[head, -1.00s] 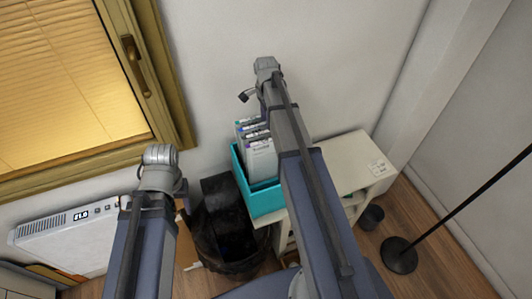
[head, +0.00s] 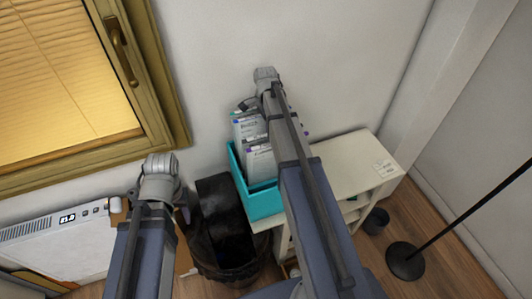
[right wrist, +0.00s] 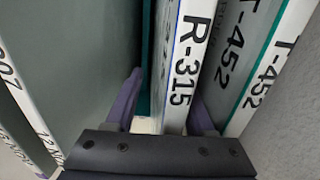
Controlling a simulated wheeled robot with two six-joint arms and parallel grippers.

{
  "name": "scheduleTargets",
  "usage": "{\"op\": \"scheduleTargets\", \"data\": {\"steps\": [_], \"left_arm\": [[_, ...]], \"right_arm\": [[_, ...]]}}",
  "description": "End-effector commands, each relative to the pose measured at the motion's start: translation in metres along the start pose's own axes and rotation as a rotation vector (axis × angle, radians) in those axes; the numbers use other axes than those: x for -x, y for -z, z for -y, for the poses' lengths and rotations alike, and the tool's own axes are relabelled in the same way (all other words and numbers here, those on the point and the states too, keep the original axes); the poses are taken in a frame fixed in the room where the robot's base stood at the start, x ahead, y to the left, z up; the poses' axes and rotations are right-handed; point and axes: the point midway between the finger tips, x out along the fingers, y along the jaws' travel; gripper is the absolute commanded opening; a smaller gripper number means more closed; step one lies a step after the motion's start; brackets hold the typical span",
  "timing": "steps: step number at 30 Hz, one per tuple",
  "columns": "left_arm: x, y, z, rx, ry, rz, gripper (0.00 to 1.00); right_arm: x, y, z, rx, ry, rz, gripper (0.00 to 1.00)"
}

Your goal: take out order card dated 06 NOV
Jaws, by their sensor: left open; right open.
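Several white order cards (head: 250,128) with printed labels stand in a teal box (head: 264,202) in the head view.
The box stands at the left end of a white shelf unit (head: 345,160). A black bin (head: 225,235) is left of it and a small dark bin (head: 376,220) is right. A white heater (head: 60,245) stands under the window. The wall is close behind.

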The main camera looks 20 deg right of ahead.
Motion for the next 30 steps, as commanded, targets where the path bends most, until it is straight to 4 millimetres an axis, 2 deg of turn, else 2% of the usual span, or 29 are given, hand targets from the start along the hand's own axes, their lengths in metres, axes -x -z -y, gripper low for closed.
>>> {"op": "scheduleTargets", "data": {"steps": [3,18,30], "left_arm": [[0.0030,-0.0020,0.0005,0.001,0.000,0.001,0.54],[0.0056,-0.0021,0.0007,0.001,0.000,0.001,0.54],[0.0058,-0.0020,0.0007,0.001,0.000,0.001,0.54]], "right_arm": [[0.0031,-0.0001,-0.0027,0.000,-0.001,-0.001,0.54],[0.0057,0.0010,-0.0024,0.000,-0.001,-0.003,0.00],[0.0059,0.0012,-0.0022,0.000,-0.001,-0.003,0.00]]}}
